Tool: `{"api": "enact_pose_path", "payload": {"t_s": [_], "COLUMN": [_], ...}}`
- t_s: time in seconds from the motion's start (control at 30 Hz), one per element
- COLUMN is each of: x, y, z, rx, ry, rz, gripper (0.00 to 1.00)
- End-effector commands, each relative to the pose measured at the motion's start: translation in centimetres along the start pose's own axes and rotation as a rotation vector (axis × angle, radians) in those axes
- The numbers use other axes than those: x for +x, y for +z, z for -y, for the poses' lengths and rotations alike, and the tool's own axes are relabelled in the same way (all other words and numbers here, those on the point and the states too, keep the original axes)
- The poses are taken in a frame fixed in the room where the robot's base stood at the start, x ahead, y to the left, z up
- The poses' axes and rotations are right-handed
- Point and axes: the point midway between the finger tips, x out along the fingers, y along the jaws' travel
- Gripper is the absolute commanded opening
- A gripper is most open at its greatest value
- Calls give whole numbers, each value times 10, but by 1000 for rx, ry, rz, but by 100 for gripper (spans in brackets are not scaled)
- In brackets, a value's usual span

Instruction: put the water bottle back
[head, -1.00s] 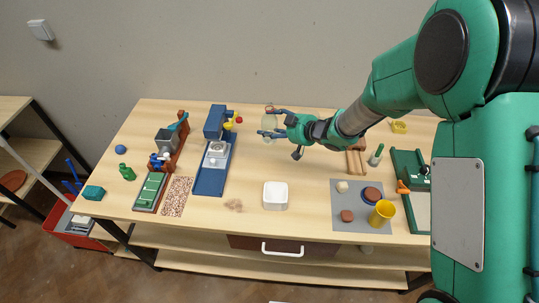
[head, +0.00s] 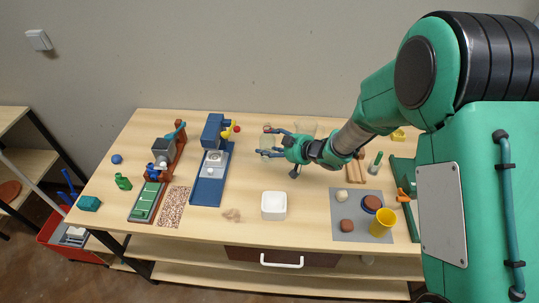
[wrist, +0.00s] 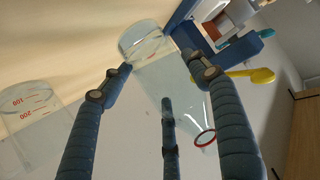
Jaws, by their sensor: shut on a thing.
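My gripper (head: 267,142) is over the back middle of the table, shut on a clear see-through vessel, which I take for the water bottle (head: 265,144). In the wrist view the gripper (wrist: 157,62) has its blue fingers around the water bottle (wrist: 155,62), which looks tilted across the picture. A red ring shows near its lower end. I cannot tell whether its base touches the table.
A clear beaker (wrist: 25,115) with red marks stands left in the wrist view. A blue machine (head: 213,165) with yellow and red parts is left of my gripper. A white container (head: 273,206) stands in front. Bare tabletop (head: 315,225) lies beside it.

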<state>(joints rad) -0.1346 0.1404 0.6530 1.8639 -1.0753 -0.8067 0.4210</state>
Motion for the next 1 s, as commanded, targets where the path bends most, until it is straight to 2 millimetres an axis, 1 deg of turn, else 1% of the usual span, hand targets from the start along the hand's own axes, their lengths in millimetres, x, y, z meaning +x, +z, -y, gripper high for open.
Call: {"api": "enact_pose_path", "payload": {"t_s": [0.27, 0.37, 0.7, 0.8, 1.0], "x": [0, 3, 20, 22, 22], "y": [0, 5, 40, 43, 43], "z": [0, 0, 2, 2, 2], "rx": [0, 0, 0, -1, -1], "ry": [0, 0, -1, 0, 0], "rz": [-1, 0, 0, -1, -1], "gripper": [28, 28, 28, 28, 28]}}
